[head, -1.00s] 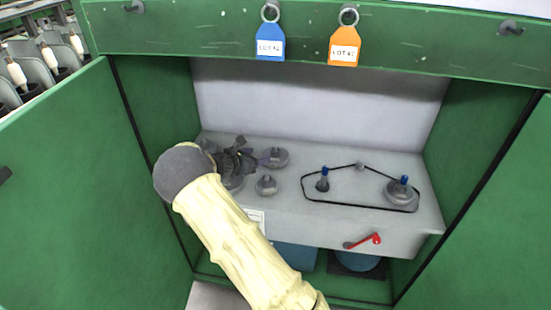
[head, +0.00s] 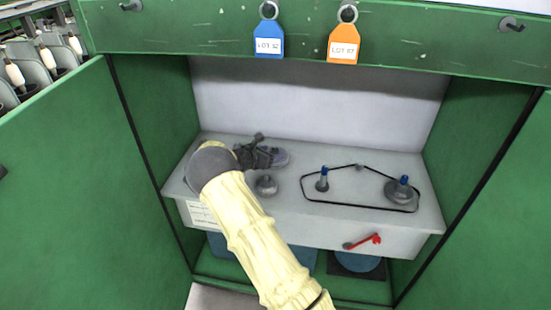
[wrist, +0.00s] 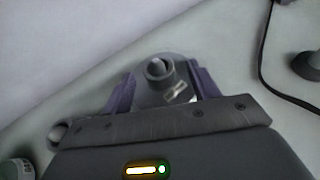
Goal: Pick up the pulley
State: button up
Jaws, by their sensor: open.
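Several grey pulleys are in the open green cabinet. In the wrist view, a grey round pulley (wrist: 158,68) with a raised hub lies on the shelf between the two purple fingers of my gripper (wrist: 163,85). The fingers are open, one on each side of it; I cannot tell whether they touch it. In the head view, my gripper (head: 274,157) is at the back left of the shelf, over that pulley, which is mostly hidden. A smaller grey pulley (head: 266,186) stands in front of the gripper. My forearm hides the shelf's left part.
A red crank (head: 364,242) is on the shelf's front face. Blue and orange tags hang above.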

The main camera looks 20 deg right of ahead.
jog(key=shift+w+d+f, duration=0.15)
jog(key=shift+w+d, duration=0.1)
dwell(0.3)
jog(key=c, duration=1.3)
grip_shut()
